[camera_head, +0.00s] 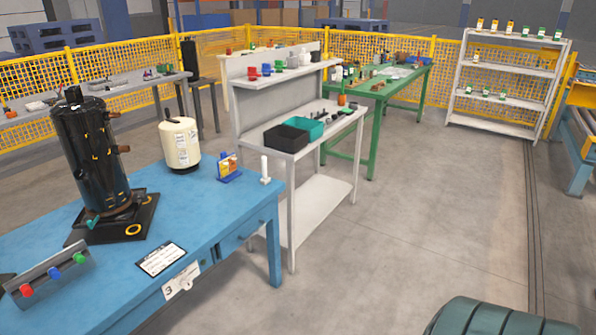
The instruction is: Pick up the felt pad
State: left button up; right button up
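I cannot pick out a felt pad for certain in the head view. Small items on the benches are too small to tell apart. A tall black compressor (88,150) stands upright on a dark base plate (137,222) on the blue table (165,203). A cream canister (180,145) stands behind it to the right. Neither of my grippers is in view.
The blue table also holds a strip with red, blue and green knobs (50,270), a lettered card (161,258) and a small blue stand (229,170). A white workbench (318,145) carries black (286,138) and teal (306,126) bins. Open floor (400,230) lies to the right.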

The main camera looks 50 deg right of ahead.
aim_at(266, 180)
jog(key=z, duration=1.25)
jog(key=i+l, duration=0.2)
jog(key=i, duration=0.3)
jog(key=i+l, duration=0.2)
jog(key=i, duration=0.3)
jog(key=i+l+z, duration=0.1)
jog(key=i, duration=0.35)
jog(key=i+l, duration=0.25)
jog(key=i, duration=0.25)
